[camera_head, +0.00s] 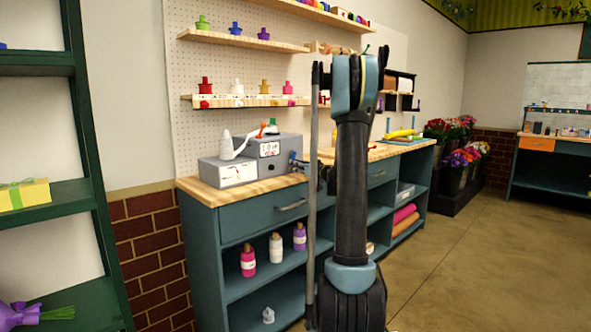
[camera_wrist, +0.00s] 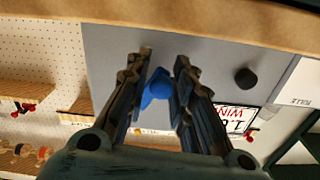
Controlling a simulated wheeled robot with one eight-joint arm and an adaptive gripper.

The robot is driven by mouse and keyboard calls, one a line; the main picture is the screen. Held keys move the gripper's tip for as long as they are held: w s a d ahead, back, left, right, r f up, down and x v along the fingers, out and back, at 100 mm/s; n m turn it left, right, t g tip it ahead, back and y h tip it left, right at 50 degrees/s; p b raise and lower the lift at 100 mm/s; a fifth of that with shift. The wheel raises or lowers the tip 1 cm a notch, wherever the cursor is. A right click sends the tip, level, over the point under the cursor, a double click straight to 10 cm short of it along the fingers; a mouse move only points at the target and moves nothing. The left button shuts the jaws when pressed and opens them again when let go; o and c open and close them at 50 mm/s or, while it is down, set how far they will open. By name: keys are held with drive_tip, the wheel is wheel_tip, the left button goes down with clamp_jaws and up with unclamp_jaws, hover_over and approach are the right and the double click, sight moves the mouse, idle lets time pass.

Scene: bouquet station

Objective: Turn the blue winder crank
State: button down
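The winder is a grey box (camera_head: 275,158) on the wooden counter in the head view. Its grey face (camera_wrist: 205,55) fills the upper middle of the wrist view, with a white label with red and dark lettering (camera_wrist: 235,117) that appears upside down. The blue crank (camera_wrist: 156,88) lies between the two fingers of my gripper (camera_wrist: 161,64). The fingers stand apart on either side of it, with grey face showing between their tips. I cannot tell whether either finger touches the crank. In the head view my arm hides most of the gripper area.
A black knob (camera_wrist: 246,78) sits on the grey face beside my gripper. A second grey box (camera_head: 228,172) with a white cone stands left of the winder. Shelves of spools (camera_head: 237,88) hang on the pegboard above. The floor (camera_head: 440,240) on the right is clear.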

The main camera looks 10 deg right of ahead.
drive_tip(key=shift+a, duration=0.15)
drive_tip(key=m, duration=0.2)
drive_tip(key=s+a+r+m, duration=0.1)
drive_tip(key=m, duration=0.1)
drive_tip(key=shift+a, duration=0.1)
drive_tip(key=m, duration=0.1)
drive_tip(key=r+m, duration=0.1)
drive_tip(key=m, duration=0.1)
drive_tip(key=a+m, duration=0.1)
drive_tip(key=shift+s+r+m, duration=0.3)
drive_tip(key=shift+r+m, duration=0.05)
drive_tip(key=shift+m, duration=0.05)
drive_tip(key=r+m, duration=0.1)
drive_tip(key=m, duration=0.1)
drive_tip(key=r+m, duration=0.1)
drive_tip(key=m, duration=0.1)
drive_tip(key=shift+m, duration=0.3)
drive_tip(key=shift+w+d+r+m, duration=0.1)
drive_tip(key=shift+r+m, duration=0.4)
drive_tip(key=shift+m, duration=0.6)
drive_tip(key=shift+d+r+m, duration=0.1)
drive_tip(key=shift+r+m, duration=0.35)
drive_tip(key=shift+m, duration=0.65)
drive_tip(key=shift+d, duration=0.1)
drive_tip(key=c, duration=1.5)
unclamp_jaws()
drive_tip(key=shift+o, duration=0.2)
